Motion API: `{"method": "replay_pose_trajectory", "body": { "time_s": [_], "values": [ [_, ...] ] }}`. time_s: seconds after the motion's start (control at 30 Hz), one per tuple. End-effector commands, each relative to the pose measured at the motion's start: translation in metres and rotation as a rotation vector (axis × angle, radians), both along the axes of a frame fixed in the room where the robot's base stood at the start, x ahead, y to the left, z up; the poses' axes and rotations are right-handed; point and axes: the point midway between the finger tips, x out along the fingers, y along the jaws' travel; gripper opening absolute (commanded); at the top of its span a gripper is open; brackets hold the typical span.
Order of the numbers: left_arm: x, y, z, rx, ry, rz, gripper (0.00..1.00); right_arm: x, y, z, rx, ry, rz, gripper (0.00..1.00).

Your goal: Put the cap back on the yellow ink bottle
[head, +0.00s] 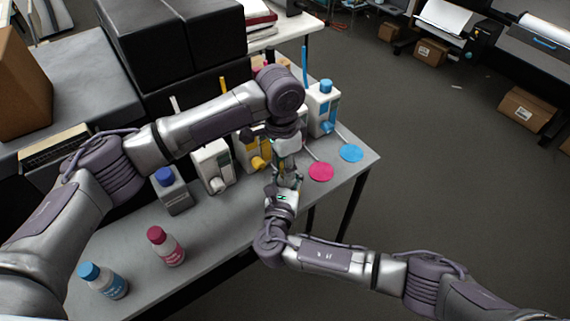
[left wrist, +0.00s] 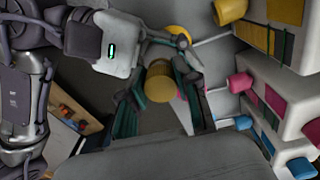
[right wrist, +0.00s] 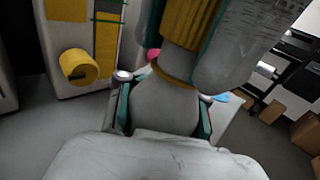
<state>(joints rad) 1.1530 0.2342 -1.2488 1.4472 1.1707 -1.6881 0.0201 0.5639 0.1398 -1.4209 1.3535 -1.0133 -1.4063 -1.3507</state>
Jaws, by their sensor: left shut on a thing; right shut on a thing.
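In the right wrist view, my right gripper (right wrist: 163,108) is shut on the pale grey bottle (right wrist: 163,108), which has a yellow ring at its shoulder. Above it, my left gripper is shut on the ribbed yellow cap (right wrist: 188,22). The cap is over the bottle's neck; I cannot tell whether they touch. The left wrist view shows the cap (left wrist: 160,82) between the fingers of my left gripper (left wrist: 162,105), hiding the bottle. In the head view, the left gripper (head: 287,160) is above the right gripper (head: 287,183), and the arms mostly hide cap and bottle.
White ink units stand along the table's back, including a yellow one (head: 250,150) and a blue one (head: 323,108). Pink (head: 321,171) and blue (head: 351,153) discs lie at right.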

Motion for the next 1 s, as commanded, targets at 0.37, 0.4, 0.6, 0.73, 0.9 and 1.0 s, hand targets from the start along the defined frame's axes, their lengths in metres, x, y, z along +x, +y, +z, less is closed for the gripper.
{"method": "replay_pose_trajectory", "body": {
  "time_s": [0.37, 0.4, 0.6, 0.73, 0.9, 1.0],
  "values": [
    [0.0001, -0.0002, -0.0029, 0.000, -0.002, 0.001, 0.10, -0.0001, -0.0001, -0.0002, 0.000, 0.000, 0.000, 0.00],
    [0.0001, -0.0002, -0.0035, 0.000, -0.002, 0.001, 0.10, -0.0001, -0.0001, -0.0002, 0.000, 0.000, 0.000, 0.00],
    [0.0000, -0.0003, -0.0065, 0.001, -0.003, 0.002, 0.10, -0.0001, -0.0001, -0.0003, 0.000, 0.000, 0.000, 0.00],
    [0.0001, -0.0003, -0.0072, 0.001, -0.004, -0.001, 0.10, -0.0001, -0.0001, -0.0003, 0.000, 0.000, 0.000, 0.00],
    [0.0008, -0.0002, -0.0072, 0.002, -0.004, -0.171, 0.10, -0.0001, -0.0001, -0.0004, 0.000, 0.000, 0.000, 0.00],
    [0.0018, 0.0001, -0.0073, 0.002, -0.004, -0.393, 0.10, -0.0001, -0.0001, -0.0004, 0.000, 0.001, 0.000, 0.00]
  ]
}}
